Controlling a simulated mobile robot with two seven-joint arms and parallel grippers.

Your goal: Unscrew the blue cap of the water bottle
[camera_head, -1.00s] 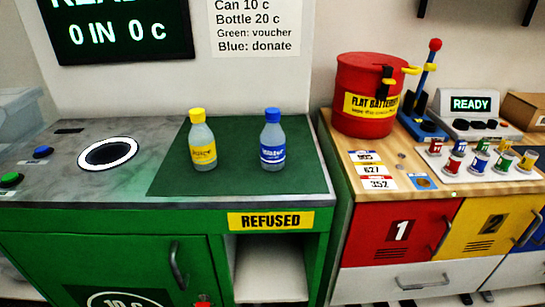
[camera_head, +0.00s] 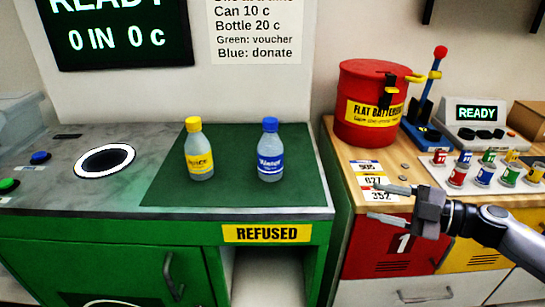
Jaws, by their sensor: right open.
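The water bottle (camera_head: 270,156) stands upright on the green mat, with a blue label and its blue cap (camera_head: 270,125) on top. A second bottle (camera_head: 199,156) with a yellow cap and yellow label stands upright to its left, apart from it. My right gripper (camera_head: 372,203) has come in from the right, in front of the wooden counter. Its two fingers point left and are spread apart with nothing between them. It is to the right of the water bottle and nearer to me, well apart from it. My left gripper is not in view.
The green mat (camera_head: 233,193) is clear around the bottles. A round white-rimmed hole (camera_head: 104,160) lies left of the mat. A red drum (camera_head: 370,104), a blue lever press (camera_head: 428,107) and a tray of small cans (camera_head: 484,174) stand on the right counter.

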